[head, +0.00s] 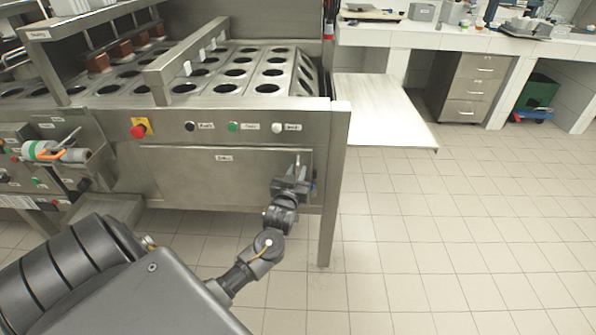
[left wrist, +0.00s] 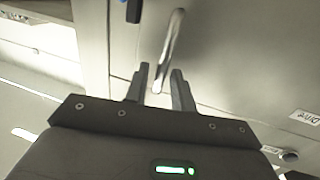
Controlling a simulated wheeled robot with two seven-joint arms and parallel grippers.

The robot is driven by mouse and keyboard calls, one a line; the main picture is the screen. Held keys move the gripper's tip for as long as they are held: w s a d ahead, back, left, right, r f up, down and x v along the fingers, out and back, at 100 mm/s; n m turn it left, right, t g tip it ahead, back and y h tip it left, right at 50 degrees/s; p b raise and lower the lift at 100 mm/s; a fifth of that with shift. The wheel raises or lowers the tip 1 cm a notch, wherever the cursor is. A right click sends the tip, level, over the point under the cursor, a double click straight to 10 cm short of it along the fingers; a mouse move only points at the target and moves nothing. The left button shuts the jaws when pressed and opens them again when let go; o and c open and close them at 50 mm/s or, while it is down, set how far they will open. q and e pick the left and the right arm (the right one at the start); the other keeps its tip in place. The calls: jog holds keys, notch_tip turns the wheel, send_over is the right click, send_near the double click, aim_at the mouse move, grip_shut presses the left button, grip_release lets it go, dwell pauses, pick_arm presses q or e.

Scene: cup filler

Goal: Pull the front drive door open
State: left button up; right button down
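The front drive door (head: 215,177) is a flat steel panel with a "Drive" label, on the front of the steel machine. It looks closed, flush with its frame. Its metal bar handle (left wrist: 173,45) is at the right side of the door; in the head view the gripper partly covers it. My left gripper (head: 294,174) is in front of the door's right end. In the left wrist view its two fingers (left wrist: 160,80) are apart, with the handle's near end between them and gaps visible on both sides. My right gripper is not in view.
A red emergency button (head: 138,131) and several small buttons sit above the door. The machine's steel leg (head: 328,215) stands just right of the gripper. A white side shelf (head: 385,108) sticks out at the right. The tiled floor (head: 450,230) at the right is clear.

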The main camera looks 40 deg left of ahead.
pick_arm(q)
jog(key=shift+w+a, duration=0.3)
jog(key=shift+w, duration=0.25)
grip_shut()
jog(key=shift+d, duration=0.15)
